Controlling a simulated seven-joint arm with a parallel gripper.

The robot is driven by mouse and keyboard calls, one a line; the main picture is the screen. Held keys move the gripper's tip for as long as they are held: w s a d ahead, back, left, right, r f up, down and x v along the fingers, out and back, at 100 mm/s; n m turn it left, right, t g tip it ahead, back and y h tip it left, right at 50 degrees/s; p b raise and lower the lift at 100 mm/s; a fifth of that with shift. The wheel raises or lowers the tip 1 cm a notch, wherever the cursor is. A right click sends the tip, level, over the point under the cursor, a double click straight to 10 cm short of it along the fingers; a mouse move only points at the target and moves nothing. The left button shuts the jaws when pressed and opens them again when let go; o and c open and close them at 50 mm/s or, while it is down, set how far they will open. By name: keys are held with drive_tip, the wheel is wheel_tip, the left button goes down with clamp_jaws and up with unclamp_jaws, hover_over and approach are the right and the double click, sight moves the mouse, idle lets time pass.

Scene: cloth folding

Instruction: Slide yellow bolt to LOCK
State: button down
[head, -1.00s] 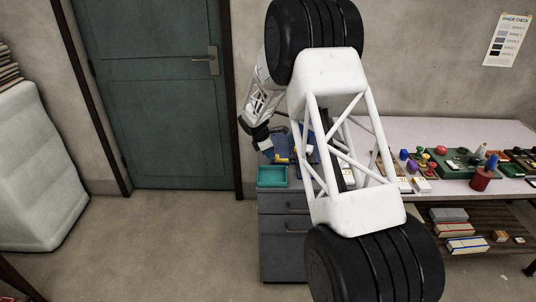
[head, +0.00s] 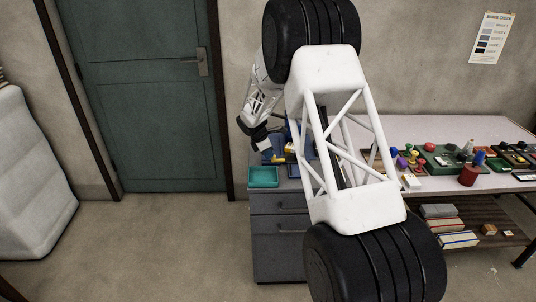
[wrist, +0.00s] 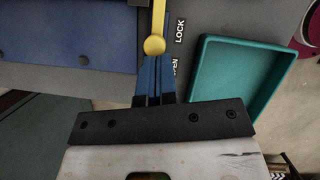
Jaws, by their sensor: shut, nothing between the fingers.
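The yellow bolt (wrist: 158,18) shows in the wrist view as a bar with a round knob (wrist: 154,45). A second, partly hidden label (wrist: 175,70) sits lower, beside my fingers. My gripper (wrist: 154,62) is shut and empty, its blue fingertips just below the knob in the picture; I cannot tell whether they touch it. In the head view my gripper (head: 269,152) is small, near yellow parts (head: 290,149) on the bench.
A teal tray (wrist: 196,92) lies right of my fingers; it also shows in the head view (head: 264,186). A blue panel (wrist: 65,35) is to the left. The bench (head: 400,128) holds stamps and a red cup (head: 468,176) farther right. Grey drawers (head: 279,225) stand below.

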drive_tip(key=shift+s+a, duration=0.15)
drive_tip(key=shift+a, duration=0.3)
drive_tip(key=a, duration=0.3)
drive_tip(key=shift+s, duration=0.4)
drive_tip(key=w+v, duration=0.1)
drive_tip(key=v, duration=0.8)
drive_tip(key=shift+s+r, duration=0.45)
drive_tip(key=shift+s, duration=0.05)
